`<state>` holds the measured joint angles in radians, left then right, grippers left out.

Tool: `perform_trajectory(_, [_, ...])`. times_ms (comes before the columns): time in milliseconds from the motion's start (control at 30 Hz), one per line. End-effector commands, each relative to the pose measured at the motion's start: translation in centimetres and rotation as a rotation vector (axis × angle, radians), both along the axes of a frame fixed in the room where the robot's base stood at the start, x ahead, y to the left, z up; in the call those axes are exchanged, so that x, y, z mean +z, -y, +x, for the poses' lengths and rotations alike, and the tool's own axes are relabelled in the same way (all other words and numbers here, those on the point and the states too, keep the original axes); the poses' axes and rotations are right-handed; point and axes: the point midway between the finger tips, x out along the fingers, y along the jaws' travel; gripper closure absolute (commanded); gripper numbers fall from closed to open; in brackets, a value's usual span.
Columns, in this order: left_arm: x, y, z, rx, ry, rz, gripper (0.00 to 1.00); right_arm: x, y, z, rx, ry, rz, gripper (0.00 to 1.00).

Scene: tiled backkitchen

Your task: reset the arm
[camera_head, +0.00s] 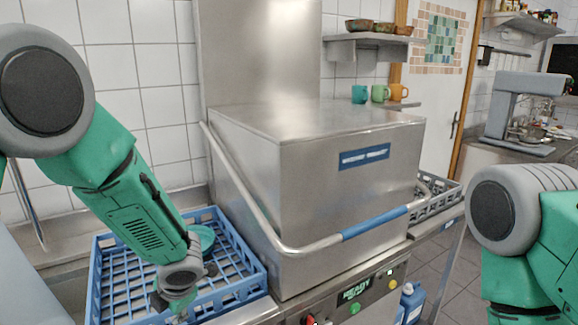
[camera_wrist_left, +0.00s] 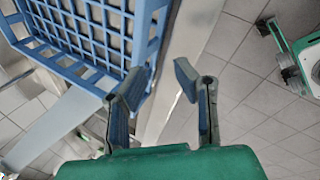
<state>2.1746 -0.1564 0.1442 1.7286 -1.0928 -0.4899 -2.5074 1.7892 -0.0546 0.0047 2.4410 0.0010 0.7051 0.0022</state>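My left arm (camera_head: 135,215) reaches down from the left over the blue dish rack. In the left wrist view my left gripper (camera_wrist_left: 163,78) is open, with its two fingertips apart and nothing between them. The gripper is beside the edge of the blue rack, with floor tiles visible beyond. In the head view its fingers are hard to make out below the wrist. My right arm (camera_head: 510,215) shows at the right edge. Its gripper is out of view.
The blue rack (camera_head: 258,270) holds a teal dish (camera_head: 202,237) close to my left forearm. A closed steel dishwasher hood (camera_head: 250,165) with a bar handle (camera_head: 285,245) stands right of it. A grey rack (camera_head: 447,192) sits beyond. Mugs (camera_head: 379,93) stand on a shelf behind.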

Motion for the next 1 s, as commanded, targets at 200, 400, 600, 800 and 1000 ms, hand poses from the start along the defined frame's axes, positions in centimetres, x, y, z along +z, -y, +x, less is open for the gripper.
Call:
perform_trajectory(200, [-4.0,0.4,-2.6,0.176,-0.005,-0.103,0.74,-1.4,0.0,0.0,0.000,0.001,0.000,0.60])
perform_trajectory(400, [-8.1,1.1,-6.1,0.419,-0.008,-0.222,0.74,-2.9,0.0,0.0,0.000,0.001,0.000,0.60])
perform_trajectory(600, [-13.5,2.0,-11.0,0.809,-0.010,-0.363,0.74,-5.1,0.0,0.0,0.000,0.000,0.000,0.60])
perform_trajectory(800, [-21.0,2.9,-18.2,1.501,0.009,-0.491,0.74,-9.0,0.0,0.0,0.000,0.000,0.000,0.60])
perform_trajectory(1000, [-27.5,2.4,-25.6,2.381,0.148,-0.500,0.74,-13.3,0.0,-0.1,0.000,0.000,0.000,0.60])
